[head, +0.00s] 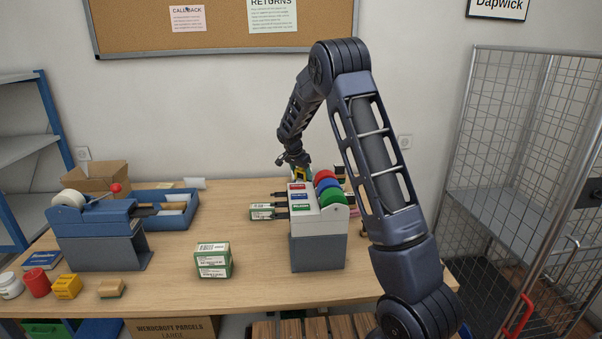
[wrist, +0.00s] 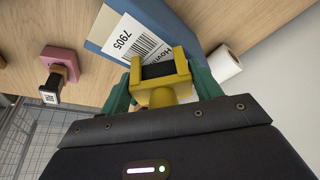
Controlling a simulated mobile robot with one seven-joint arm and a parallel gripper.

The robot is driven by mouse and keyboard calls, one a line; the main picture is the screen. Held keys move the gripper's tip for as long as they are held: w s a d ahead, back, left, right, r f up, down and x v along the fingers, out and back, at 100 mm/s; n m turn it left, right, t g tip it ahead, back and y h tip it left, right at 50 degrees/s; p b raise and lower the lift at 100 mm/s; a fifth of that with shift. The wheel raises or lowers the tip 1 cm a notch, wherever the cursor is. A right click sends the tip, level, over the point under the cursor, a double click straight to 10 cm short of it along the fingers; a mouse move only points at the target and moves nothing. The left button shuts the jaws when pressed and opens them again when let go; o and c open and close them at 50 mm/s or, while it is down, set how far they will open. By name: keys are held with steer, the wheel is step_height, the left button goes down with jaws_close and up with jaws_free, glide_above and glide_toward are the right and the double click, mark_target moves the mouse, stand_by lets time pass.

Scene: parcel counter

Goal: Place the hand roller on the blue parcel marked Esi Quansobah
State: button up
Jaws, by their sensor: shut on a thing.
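My gripper (wrist: 160,92) is shut on the hand roller (wrist: 163,72), a yellow frame with a dark roller, between green fingers in the wrist view. Beyond it lies a blue parcel (wrist: 166,22) with a white label reading 7905 and a partly covered name starting "Hovin". I cannot tell whether the roller touches the parcel. No name Esi Quansobah is readable. In the head view my gripper (head: 296,164) is behind the label dispenser, which hides the parcel and most of the roller.
The grey-white dispenser (head: 318,250) with coloured rolls stands close in front of my gripper. Green-white boxes (head: 213,261) and a blue tray (head: 176,221) are on the counter. The wrist view shows a pink block with a black handle (wrist: 50,88) and a white roll (wrist: 224,64).

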steer(key=o, duration=1.1)
steer(key=shift+s+f, duration=0.2)
steer(key=shift+f, duration=0.3)
steer(key=shift+o, duration=0.2)
steer(key=shift+r, duration=0.5)
steer(key=w+v, duration=0.1)
steer(key=v, duration=1.1)
steer(key=s+d+r+n+y, duration=0.1)
steer(key=s+d+r+n, duration=0.1)
steer(key=s+d+r, duration=0.7)
steer(key=s+d+r+n+y, duration=0.1)
steer(key=s+d, duration=0.2)
steer(key=s, duration=0.6)
steer(key=s+d+r+n, duration=0.2)
steer(key=s+d, duration=0.1)
steer(key=s, duration=0.5)
steer(key=s+d+r+n+y, duration=0.1)
steer(key=s+d, duration=0.3)
steer(key=s, duration=0.5)
steer(key=s+f+n+t, duration=0.1)
steer(key=s+f+n, duration=0.2)
steer(key=s, duration=0.9)
steer(key=shift+s+d+f+t, duration=0.35)
steer(key=shift+d+f, duration=0.15)
steer(key=shift+f, duration=0.1)
